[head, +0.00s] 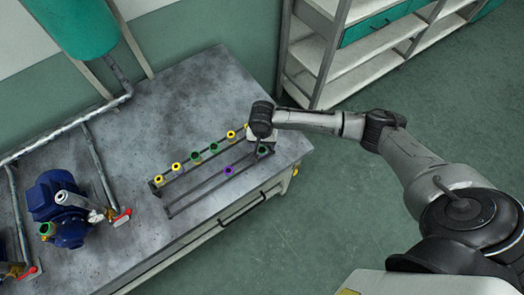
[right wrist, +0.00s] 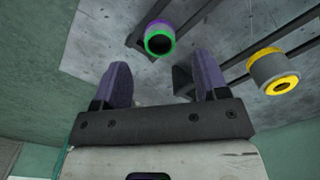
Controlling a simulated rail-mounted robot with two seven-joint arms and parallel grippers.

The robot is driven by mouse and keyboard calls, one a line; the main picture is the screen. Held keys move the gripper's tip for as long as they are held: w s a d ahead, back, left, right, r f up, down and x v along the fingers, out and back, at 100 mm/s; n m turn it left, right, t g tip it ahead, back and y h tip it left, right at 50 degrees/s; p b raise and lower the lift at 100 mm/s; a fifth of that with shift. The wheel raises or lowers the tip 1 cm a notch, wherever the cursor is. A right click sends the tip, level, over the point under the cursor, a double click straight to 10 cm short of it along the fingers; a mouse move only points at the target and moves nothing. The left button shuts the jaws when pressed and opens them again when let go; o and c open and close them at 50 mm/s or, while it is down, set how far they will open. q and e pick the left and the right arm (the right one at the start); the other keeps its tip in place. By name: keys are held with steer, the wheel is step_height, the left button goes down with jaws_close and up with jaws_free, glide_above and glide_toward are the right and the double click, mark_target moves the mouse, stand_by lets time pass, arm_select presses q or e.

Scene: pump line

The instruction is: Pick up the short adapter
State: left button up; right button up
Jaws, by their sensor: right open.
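Several small ring-ended adapters stand along a dark two-rail rack (head: 190,202) on the bench; I cannot tell by length which is the short one. A purple-ringed piece (head: 228,170) sits on the front rail. A green-ringed piece (head: 263,150) is at that rail's right end, by my right gripper (head: 262,137). In the right wrist view, my right gripper (right wrist: 164,75) is open and empty. A grey piece with a green ring and a purple ring (right wrist: 160,39) lies just beyond the fingertips, roughly between them and apart from them. My left gripper is not in view.
A yellow-ringed adapter (right wrist: 274,72) is to the right of the fingers. Yellow (head: 177,167) and green (head: 196,157) ones line the back rail. A blue pump (head: 62,210) and pipes occupy the bench's left. Shelving (head: 335,50) stands behind. The grey bench top (head: 190,95) is clear behind the rack.

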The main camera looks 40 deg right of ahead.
mark_target(262, 149)
steer(key=shift+a+f+b, duration=0.1)
steer(key=shift+f+b, duration=0.6)
steer(key=shift+f, duration=1.85)
steer(key=shift+s, duration=0.1)
steer(key=shift+c, duration=0.2)
steer(key=c, duration=1)
steer(key=shift+r, duration=0.1)
